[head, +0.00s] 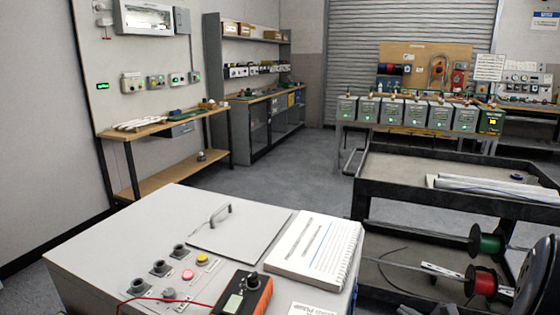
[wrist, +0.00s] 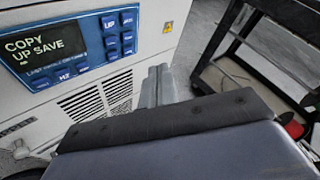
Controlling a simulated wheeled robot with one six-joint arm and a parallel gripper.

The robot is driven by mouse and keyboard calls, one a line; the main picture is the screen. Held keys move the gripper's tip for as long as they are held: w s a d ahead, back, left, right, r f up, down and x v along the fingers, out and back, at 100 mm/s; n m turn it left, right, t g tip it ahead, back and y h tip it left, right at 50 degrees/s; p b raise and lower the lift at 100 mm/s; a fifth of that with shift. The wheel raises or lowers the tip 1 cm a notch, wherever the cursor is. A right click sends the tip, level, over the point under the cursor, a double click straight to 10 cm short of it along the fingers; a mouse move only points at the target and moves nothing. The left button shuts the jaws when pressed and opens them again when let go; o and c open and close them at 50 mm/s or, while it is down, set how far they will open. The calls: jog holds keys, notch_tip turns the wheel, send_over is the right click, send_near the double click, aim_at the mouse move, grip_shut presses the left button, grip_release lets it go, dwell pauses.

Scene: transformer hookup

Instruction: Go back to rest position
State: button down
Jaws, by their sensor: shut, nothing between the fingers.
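My gripper (wrist: 158,72) shows in the wrist view with its two grey fingers together and nothing between them. It points toward a white cabinet (wrist: 120,75) with a vented front. A blue keypad with a dark display (wrist: 45,48) reading "COPY UP SAVE" is on that cabinet, to the left of the fingers. Whether the fingertips touch the cabinet cannot be told. My gripper does not show clearly in the head view.
A grey bench unit (head: 140,235) with buttons, a notebook (head: 315,248) and an orange meter (head: 242,297) fills the near left. A black cart (head: 450,200) with wire spools (head: 481,281) stands on the right. Grey floor (head: 270,180) lies clear in the middle.

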jog(key=a, duration=0.1)
jog(key=w+a, duration=0.1)
jog(key=a, duration=0.1)
jog(key=w+a, duration=0.1)
jog(key=a, duration=0.1)
jog(key=shift+r, duration=0.2)
dwell(0.5)
